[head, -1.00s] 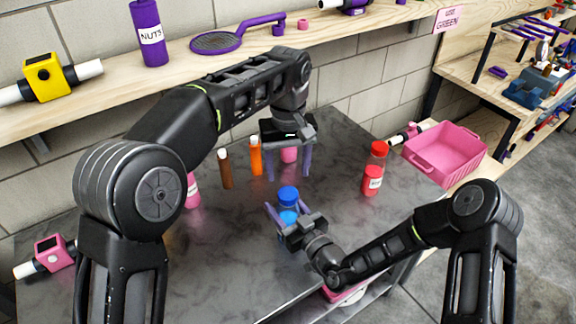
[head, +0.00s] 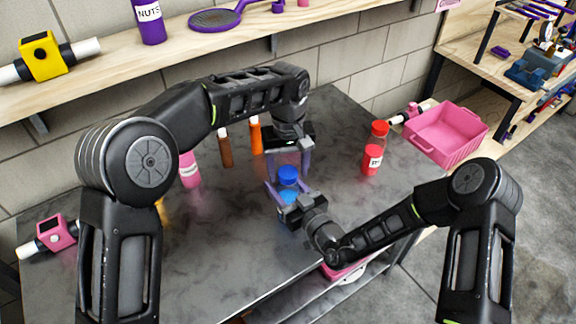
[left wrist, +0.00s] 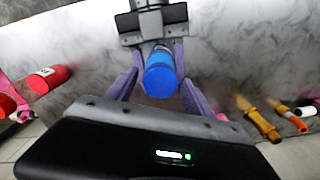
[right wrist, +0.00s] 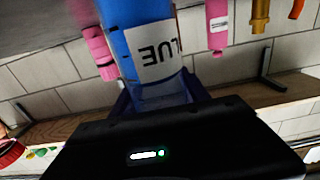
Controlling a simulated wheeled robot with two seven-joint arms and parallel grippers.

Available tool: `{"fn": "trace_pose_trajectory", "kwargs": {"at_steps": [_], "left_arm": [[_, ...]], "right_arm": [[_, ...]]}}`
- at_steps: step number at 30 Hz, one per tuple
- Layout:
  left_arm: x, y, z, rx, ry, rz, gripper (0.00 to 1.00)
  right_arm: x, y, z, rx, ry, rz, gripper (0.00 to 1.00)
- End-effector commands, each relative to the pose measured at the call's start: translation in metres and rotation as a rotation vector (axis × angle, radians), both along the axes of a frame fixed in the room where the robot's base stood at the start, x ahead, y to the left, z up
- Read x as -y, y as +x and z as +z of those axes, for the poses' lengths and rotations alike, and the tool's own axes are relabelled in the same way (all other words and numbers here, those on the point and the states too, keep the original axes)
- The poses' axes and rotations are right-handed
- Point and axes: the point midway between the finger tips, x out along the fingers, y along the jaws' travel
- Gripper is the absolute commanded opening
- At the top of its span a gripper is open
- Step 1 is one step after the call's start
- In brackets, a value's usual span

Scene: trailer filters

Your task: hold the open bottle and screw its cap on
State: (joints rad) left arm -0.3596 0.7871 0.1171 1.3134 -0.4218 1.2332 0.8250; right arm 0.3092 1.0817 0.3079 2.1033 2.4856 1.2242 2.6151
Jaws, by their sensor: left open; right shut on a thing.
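A blue bottle (head: 288,197) with a blue cap (head: 287,174) at its top stands upright over the middle of the table. My right gripper (head: 286,192) is shut on the bottle's body. The right wrist view shows the bottle (right wrist: 120,18) close up with a white label reading "BLUE" upside down. My left gripper (head: 289,170) points down from above, open, with a finger on each side of the cap. In the left wrist view the cap (left wrist: 160,80) lies between the spread fingers, with gaps at both sides. Whether the cap is threaded on cannot be told.
Brown (head: 225,150) and orange (head: 256,135) bottles stand behind my left gripper, and a pink bottle (head: 189,170) stands left. A red bottle (head: 374,150) stands right, near a pink crate (head: 447,135). The table's front is clear.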

Motion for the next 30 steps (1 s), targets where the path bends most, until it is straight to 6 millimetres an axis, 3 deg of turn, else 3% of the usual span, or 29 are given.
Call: {"fn": "trace_pose_trajectory", "kwargs": {"at_steps": [2,24,30], "left_arm": [[-0.0001,0.0001,0.0002,0.0,0.0,0.0,0.59],[-0.0001,0.0003,0.0007,0.001,0.0,0.0,0.0],[0.0001,0.0003,0.0007,0.001,-0.001,-0.036,0.0]], "right_arm": [[0.0,0.0001,0.0001,0.0,0.0,0.0,0.0],[0.0,0.0,0.0001,0.0,0.0,0.0,0.0],[-0.0001,-0.0001,0.0001,0.0,0.0,0.0,0.0]]}}
